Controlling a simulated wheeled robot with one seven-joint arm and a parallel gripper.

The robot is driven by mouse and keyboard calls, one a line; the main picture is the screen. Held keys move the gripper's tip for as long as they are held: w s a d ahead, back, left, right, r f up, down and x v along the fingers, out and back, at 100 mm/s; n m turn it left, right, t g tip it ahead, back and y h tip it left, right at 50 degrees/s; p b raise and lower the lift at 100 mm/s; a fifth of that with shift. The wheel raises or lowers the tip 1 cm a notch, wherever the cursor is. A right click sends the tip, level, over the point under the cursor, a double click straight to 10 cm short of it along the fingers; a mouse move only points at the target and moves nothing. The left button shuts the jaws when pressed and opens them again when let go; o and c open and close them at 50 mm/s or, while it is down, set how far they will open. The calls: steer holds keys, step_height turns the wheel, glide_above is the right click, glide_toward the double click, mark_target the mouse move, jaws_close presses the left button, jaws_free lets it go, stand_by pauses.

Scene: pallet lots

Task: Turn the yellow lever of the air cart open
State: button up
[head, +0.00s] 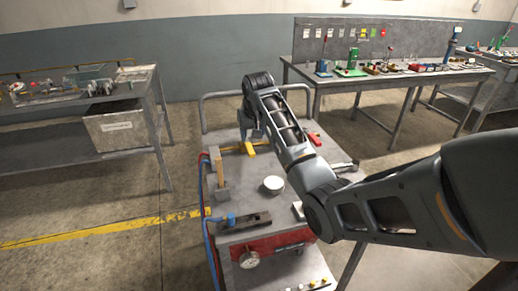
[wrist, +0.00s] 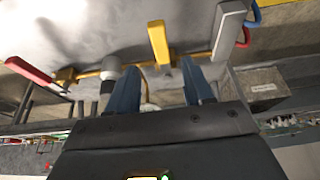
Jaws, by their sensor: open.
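The air cart (head: 240,180) stands in the middle of the head view with its grey top facing up. The yellow lever (head: 250,148) lies near its far side, on a yellow pipe. In the wrist view the yellow lever (wrist: 158,42) points up the picture, its lower end close to the gap between my fingertips. My gripper (wrist: 160,70) is open, one blue finger to each side of that gap, with nothing held. In the head view my gripper (head: 251,134) is just beyond the lever, partly hidden by my arm. I cannot tell whether a finger touches the lever.
Benches (head: 80,140) stand left and behind; open floor lies left.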

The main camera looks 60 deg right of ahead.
mark_target(250, 148)
steer(key=x, duration=0.7)
steer(key=shift+f, duration=0.2)
steer(key=shift+c, duration=0.4)
jaws_close()
